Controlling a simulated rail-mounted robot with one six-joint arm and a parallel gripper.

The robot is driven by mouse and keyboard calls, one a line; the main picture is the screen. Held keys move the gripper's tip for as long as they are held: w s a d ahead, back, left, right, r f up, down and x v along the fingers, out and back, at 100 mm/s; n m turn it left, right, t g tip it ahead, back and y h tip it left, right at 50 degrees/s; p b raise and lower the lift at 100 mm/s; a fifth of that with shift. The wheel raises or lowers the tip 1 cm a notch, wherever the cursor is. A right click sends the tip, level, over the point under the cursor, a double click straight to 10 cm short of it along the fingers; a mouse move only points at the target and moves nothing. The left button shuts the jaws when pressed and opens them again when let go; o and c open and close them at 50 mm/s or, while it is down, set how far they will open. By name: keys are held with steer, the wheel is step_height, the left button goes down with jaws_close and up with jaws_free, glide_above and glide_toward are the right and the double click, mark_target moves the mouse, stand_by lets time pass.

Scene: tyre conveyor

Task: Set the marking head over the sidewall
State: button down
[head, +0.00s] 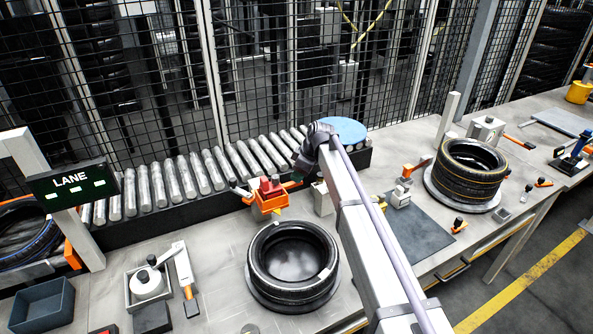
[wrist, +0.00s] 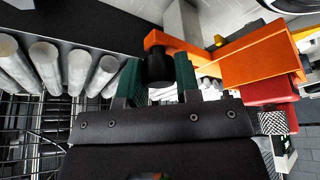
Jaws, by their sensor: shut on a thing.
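The marking head (head: 268,200) is an orange block with red parts on top, in the head view between the roller conveyor and the near tyre. It also shows in the wrist view as a large orange block (wrist: 262,58) with an orange bar ending at a black knob (wrist: 160,66). My gripper (wrist: 158,82) is shut on that black knob, with a green finger on each side. In the head view my gripper (head: 297,176) is partly hidden by my wrist. The black tyre (head: 262,262) lies flat on a round plate, its sidewall up, just in front of the marking head.
The roller conveyor (head: 165,185) runs behind, with a mesh fence beyond. A blue disc (head: 343,129) lies at its right end. A tyre stack (head: 468,178) stands right. A LANE sign (head: 72,182) with green lights, a white pot (head: 147,282) and a dark bin (head: 40,303) are left.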

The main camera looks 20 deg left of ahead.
steer(key=shift+s+d, duration=1.15)
steer(key=shift+d, duration=0.05)
steer(key=c, duration=0.8)
jaws_free()
steer(key=p+v, duration=1)
steer(key=shift+w+d+r, duration=0.1)
steer(key=shift+d+r, duration=0.05)
steer(key=shift+r, duration=0.2)
